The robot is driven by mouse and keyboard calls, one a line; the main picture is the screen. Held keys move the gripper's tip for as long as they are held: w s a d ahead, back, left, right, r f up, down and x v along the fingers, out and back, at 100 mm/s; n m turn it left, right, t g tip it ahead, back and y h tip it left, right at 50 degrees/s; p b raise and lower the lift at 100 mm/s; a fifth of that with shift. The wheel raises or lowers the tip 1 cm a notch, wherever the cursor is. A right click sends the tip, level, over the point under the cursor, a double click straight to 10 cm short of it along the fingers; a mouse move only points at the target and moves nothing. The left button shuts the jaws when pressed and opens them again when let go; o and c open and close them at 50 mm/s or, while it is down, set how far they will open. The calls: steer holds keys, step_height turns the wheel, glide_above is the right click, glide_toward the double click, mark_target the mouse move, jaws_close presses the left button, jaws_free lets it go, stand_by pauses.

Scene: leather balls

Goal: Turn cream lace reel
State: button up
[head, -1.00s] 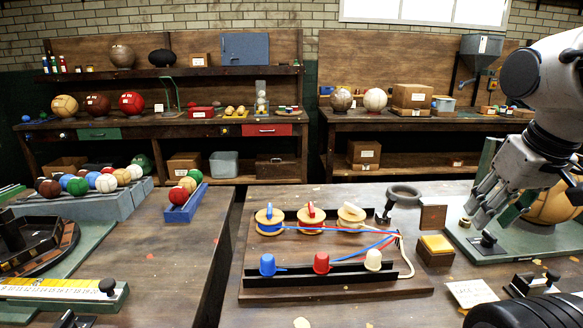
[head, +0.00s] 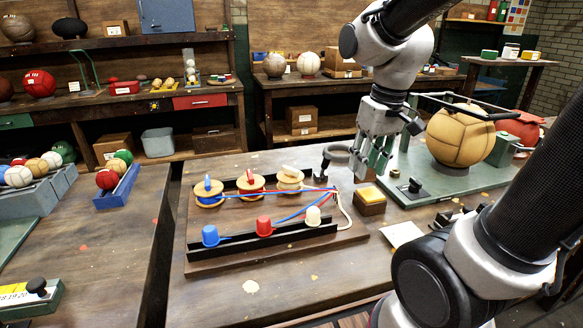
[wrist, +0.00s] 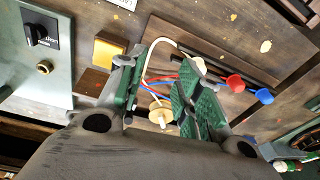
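The cream lace reel (head: 290,181) is a wooden spool with a cream handle on top, at the right end of a row on a dark wooden board (head: 200,266). The red reel (head: 250,185) and the blue reel (head: 208,197) stand to its left. Blue, red and cream laces cross the board. My gripper (head: 373,162) is right of the cream reel and apart from it, with fingers pointing down. In the wrist view my gripper (wrist: 155,82) is open, green pads apart and nothing held; the cream reel (wrist: 159,116) shows between the fingers, partly hidden.
Blue (head: 210,236), red (head: 264,227) and cream (head: 313,216) cups stand along the board's front rail. A tan ball (head: 460,137) sits on the green plate at right.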

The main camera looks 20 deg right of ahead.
steer(key=w+a+f+n+y, duration=0.1)
steer(key=w+a+f+n, duration=0.2)
steer(key=w, duration=0.4)
steer(key=w+a+f, duration=0.3)
steer(key=w+a, duration=0.1)
steer(key=w, duration=0.4)
steer(key=n+t, duration=0.2)
glide_toward(290, 168)
steer(key=f, duration=0.1)
steer(key=shift+n+y, duration=0.3)
steer(key=shift+y, duration=0.1)
steer(key=x, duration=0.7)
steer(key=shift+w+d+f, duration=0.2)
steer(key=shift+w+f, duration=0.1)
steer(key=shift+f, duration=0.1)
jaws_close()
